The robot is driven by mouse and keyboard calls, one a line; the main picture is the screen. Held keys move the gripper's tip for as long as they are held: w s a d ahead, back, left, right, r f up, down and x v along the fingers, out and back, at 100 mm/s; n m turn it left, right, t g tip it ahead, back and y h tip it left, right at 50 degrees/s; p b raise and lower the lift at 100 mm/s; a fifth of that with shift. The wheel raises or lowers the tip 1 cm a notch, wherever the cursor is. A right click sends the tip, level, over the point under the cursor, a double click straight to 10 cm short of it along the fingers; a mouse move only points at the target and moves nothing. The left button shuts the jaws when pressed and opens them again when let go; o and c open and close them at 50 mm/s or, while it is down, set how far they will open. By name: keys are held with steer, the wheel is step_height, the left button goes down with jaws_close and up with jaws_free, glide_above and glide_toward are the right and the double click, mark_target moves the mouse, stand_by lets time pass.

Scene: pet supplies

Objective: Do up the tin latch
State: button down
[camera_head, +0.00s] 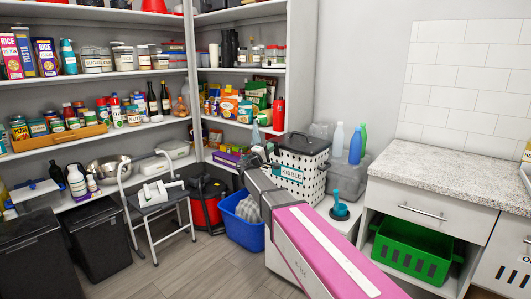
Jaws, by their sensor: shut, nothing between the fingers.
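The kibble tin (315,172) is white with black dots and a "KIBBLE" label. It stands on a white surface right of centre, behind my arm. Its black lid (303,144) with a raised handle lies on top. The latch is too small or hidden to tell. My gripper (257,150) is small and dark at the far end of my pink and white arm, at the tin's left side. It is shut with nothing in it. I cannot tell whether it touches the tin. My arm covers the tin's lower left part.
Bottles (356,143) and a grey bin (343,173) stand right of the tin. A teal plunger-like item (340,207) is in front. A blue bin (241,232) and a folding step stool (158,203) stand left on the floor. A granite counter (440,175) is at right.

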mark_target(273, 142)
steer(key=shift+d+r, duration=0.1)
stand_by(0.3)
steer(key=shift+w+d+r+g+y, duration=0.5)
steer(key=shift+w+r+g+y, duration=0.2)
steer(key=shift+w+g+y, duration=0.15)
steer(key=shift+w+d+r, duration=0.2)
steer(key=shift+d, duration=0.05)
